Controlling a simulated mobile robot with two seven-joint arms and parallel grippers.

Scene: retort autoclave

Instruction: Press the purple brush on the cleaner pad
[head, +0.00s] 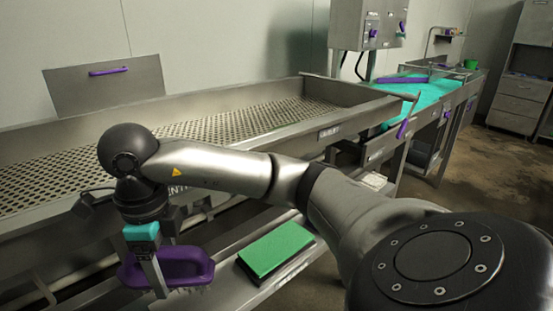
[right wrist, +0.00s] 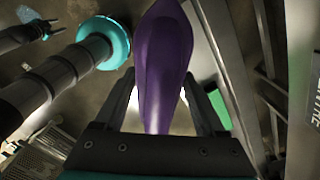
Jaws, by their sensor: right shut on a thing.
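The purple brush (head: 190,270) is held by my right gripper (head: 154,284) at the lower left of the head view. Its fingers are shut on the brush. In the right wrist view the purple brush (right wrist: 163,65) extends upward between the two dark fingers. The cleaner pad (head: 276,248) is a green block on a dark base, lying on a metal shelf just right of the brush. The brush is apart from the pad in the picture. The green pad (right wrist: 217,104) also shows partly behind a finger in the right wrist view.
A long metal trough with a perforated bed (head: 240,118) runs behind my right arm. The metal shelf (head: 222,290) carries the pad. A teal-topped table (head: 430,92) stands at the back right. A dark pronged shape at the wrist view's top left is unclear.

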